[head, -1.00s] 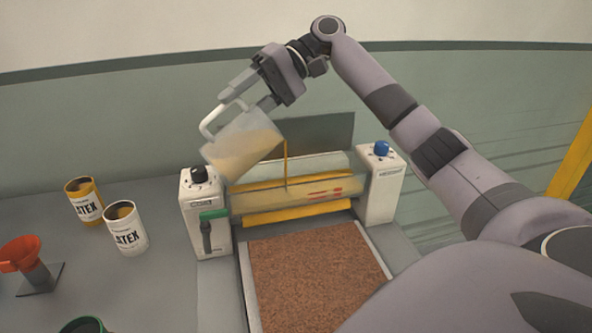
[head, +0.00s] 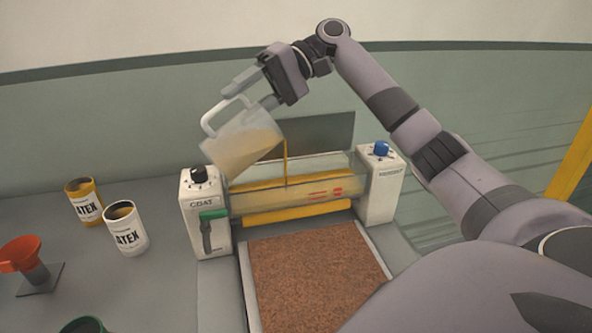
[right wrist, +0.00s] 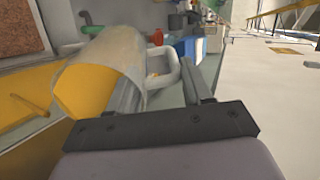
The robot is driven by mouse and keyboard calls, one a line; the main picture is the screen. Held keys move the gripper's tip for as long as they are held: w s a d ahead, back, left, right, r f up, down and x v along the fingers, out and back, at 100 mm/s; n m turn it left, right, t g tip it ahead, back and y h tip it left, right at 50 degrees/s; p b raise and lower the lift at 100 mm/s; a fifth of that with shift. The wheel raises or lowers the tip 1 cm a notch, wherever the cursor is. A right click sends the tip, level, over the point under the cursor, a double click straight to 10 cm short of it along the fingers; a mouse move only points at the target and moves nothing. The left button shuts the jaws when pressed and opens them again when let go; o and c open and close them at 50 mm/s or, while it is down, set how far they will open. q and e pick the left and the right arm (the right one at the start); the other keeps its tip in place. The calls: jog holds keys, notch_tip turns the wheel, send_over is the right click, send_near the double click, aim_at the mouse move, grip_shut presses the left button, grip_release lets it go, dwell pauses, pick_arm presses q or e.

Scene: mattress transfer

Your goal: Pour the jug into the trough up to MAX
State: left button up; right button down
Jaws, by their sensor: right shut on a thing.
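The clear jug (head: 243,145), holding tan liquid, is tilted above the left part of the trough. A thin tan stream (head: 286,165) falls from its lip into the trough. My right gripper (head: 255,92) is shut on the jug's pale handle, which shows between the fingers in the right wrist view (right wrist: 170,72). The clear trough (head: 340,192) lies between two white end housings and has red marks on its front at the right. The lettering and exact liquid level are too small to read. My left gripper is not in view.
The left housing (head: 205,236) has a black knob and green lever; the right housing (head: 379,194) has a blue knob. A brown mat (head: 315,275) lies in front. Two latex cans (head: 125,230) and an orange funnel (head: 20,254) stand at left.

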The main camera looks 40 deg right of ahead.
jog(key=shift+s+d+f+y+b, duration=0.1)
jog(key=shift+d+f+y+b, duration=0.05)
jog(key=shift+d+y+b, duration=0.3)
jog(key=shift+s+d+f+y+b, duration=0.1)
jog(key=shift+d+y+b, duration=0.3)
jog(key=shift+y, duration=0.15)
dwell(1.7)
jog(key=shift+s+d+r+t+y, duration=0.15)
jog(key=shift+d+y, duration=0.1)
jog(key=shift+d, duration=0.25)
jog(key=shift+s+d+r+t+y, duration=0.15)
jog(key=shift+d+y, duration=0.1)
jog(key=shift+d, duration=0.25)
dwell(0.7)
